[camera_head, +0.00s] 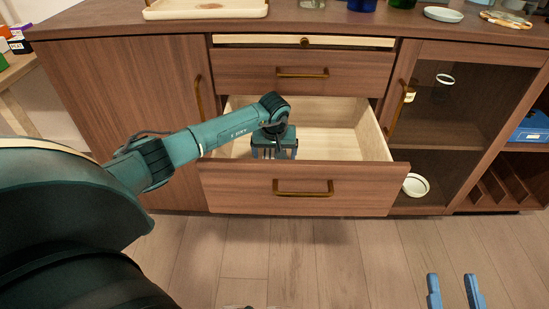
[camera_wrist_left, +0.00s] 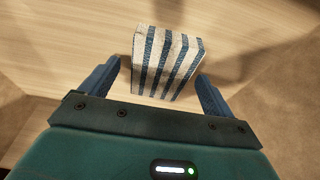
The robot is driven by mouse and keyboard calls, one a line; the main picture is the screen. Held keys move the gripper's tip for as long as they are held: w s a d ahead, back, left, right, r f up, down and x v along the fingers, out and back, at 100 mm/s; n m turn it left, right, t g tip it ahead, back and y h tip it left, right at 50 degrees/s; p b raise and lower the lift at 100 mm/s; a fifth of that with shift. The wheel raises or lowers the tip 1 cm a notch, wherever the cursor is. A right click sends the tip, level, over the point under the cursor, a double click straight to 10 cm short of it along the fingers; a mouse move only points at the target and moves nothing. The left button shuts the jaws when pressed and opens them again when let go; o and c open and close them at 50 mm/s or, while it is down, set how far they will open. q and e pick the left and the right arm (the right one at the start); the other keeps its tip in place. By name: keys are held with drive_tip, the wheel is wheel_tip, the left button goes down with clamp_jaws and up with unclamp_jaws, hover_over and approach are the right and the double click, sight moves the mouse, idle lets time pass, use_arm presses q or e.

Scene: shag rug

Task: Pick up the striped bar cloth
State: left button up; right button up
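The striped bar cloth (camera_wrist_left: 168,62) shows in the left wrist view as a folded block with dark blue and off-white stripes. It lies in the open lower drawer (camera_head: 295,189). My left gripper (camera_head: 274,154) reaches down into this drawer. Its fingers (camera_wrist_left: 160,84) are open, one on each side of the cloth, with visible gaps. In the head view the cloth is hidden behind my gripper and the drawer front. My right gripper (camera_head: 456,290) shows at the lower right of the head view, its two blue fingers apart and empty above the floor.
The drawer belongs to a wooden cabinet (camera_head: 120,100); a closed drawer (camera_head: 290,73) sits above. A tray (camera_head: 207,10) and small dish (camera_head: 443,14) stand on top. A round white bowl (camera_head: 415,185) is in the right compartment. The drawer's right half is clear.

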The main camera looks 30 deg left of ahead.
use_arm(q)
drive_tip(key=c, duration=1)
drive_tip(key=shift+r, duration=0.1)
drive_tip(key=shift+c, duration=0.2)
use_arm(e)
drive_tip(key=shift+r, duration=0.1)
use_arm(q)
drive_tip(key=shift+w+d+r+p, duration=0.15)
drive_tip(key=shift+r+p, duration=0.25)
drive_tip(key=shift+r, duration=0.1)
wheel_tip(320, 180, up, 10)
drive_tip(key=p, duration=0.3)
drive_tip(key=w+d, duration=0.5)
drive_tip(key=d, duration=0.3)
drive_tip(key=w+d, duration=0.5)
drive_tip(key=d, duration=0.3)
drive_tip(key=shift+d+r+b, duration=0.2)
drive_tip(key=shift+d+b, duration=0.1)
drive_tip(key=shift+d, duration=0.1)
use_arm(e)
drive_tip(key=shift+d+f+g+h, duration=0.2)
drive_tip(key=shift+d+g+h, duration=0.2)
drive_tip(key=shift+h, duration=0.1)
use_arm(q)
drive_tip(key=shift+w, duration=0.1)
